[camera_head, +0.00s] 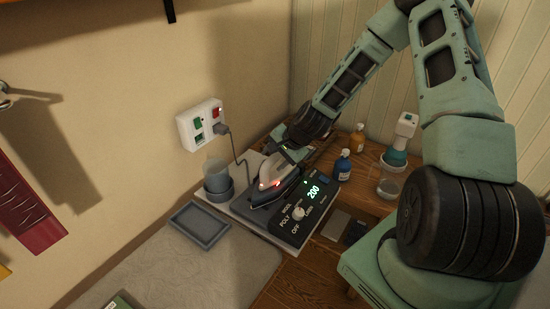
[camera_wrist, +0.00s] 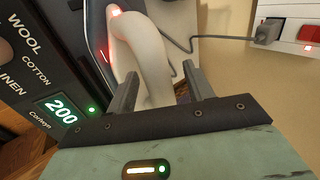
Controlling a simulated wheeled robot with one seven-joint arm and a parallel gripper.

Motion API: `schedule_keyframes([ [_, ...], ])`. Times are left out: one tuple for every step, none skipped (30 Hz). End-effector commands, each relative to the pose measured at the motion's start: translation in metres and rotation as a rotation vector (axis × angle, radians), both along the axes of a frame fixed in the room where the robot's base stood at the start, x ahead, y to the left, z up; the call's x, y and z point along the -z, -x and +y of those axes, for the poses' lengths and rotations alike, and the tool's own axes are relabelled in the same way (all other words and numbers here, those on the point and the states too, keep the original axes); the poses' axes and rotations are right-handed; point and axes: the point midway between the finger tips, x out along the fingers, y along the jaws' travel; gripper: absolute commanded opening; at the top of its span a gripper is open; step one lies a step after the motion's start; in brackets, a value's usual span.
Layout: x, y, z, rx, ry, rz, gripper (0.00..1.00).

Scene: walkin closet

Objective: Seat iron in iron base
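The iron (camera_head: 273,176), pale with a dark soleplate and a red light, lies on or just over the iron base (camera_head: 311,212). Whether it is fully seated I cannot tell. The base has a dark control panel with a white dial and a display reading 200; the panel also shows in the wrist view (camera_wrist: 35,80). My gripper (camera_head: 291,151) is at the rear of the iron. In the wrist view its fingers (camera_wrist: 160,70) stand apart on either side of the pale handle (camera_wrist: 146,55), with a visible gap on the right. The fingertips' far ends are partly hidden.
A wall outlet (camera_head: 202,124) has a plug and a cord running down towards the iron. A grey cup (camera_head: 217,185) and an empty grey tray (camera_head: 200,224) are left of the base. A blue bottle (camera_head: 342,165), an amber bottle (camera_head: 357,139) and a spray bottle (camera_head: 396,160) stand to the right.

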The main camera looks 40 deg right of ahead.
Motion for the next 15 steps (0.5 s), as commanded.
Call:
schedule_keyframes([
  [0.000, 0.000, 0.000, 0.000, 0.000, 0.001, 0.51],
  [0.000, 0.000, 0.000, 0.000, 0.000, 0.001, 0.51],
  [0.001, 0.000, 0.000, 0.000, -0.001, 0.001, 0.51],
  [0.001, 0.001, 0.000, 0.000, -0.001, 0.001, 0.51],
  [0.001, 0.001, 0.000, 0.000, -0.001, 0.001, 0.51],
  [0.002, 0.002, 0.000, 0.001, -0.002, 0.005, 0.51],
  [0.002, 0.002, 0.000, 0.001, -0.002, 0.005, 0.51],
  [0.001, 0.002, 0.000, 0.001, -0.001, 0.005, 0.51],
  [0.000, 0.002, -0.001, 0.001, -0.001, 0.003, 0.51],
  [-0.002, 0.003, -0.001, 0.001, -0.001, 0.003, 0.51],
  [-0.004, 0.004, -0.002, 0.000, -0.001, 0.002, 0.51],
  [-0.007, 0.006, -0.003, 0.000, -0.001, 0.002, 0.51],
  [-0.010, 0.008, -0.004, 0.001, 0.001, 0.002, 0.51],
  [-0.013, 0.010, -0.005, 0.002, 0.002, 0.001, 0.51],
  [-0.018, 0.013, -0.006, 0.003, 0.002, 0.000, 0.51],
])
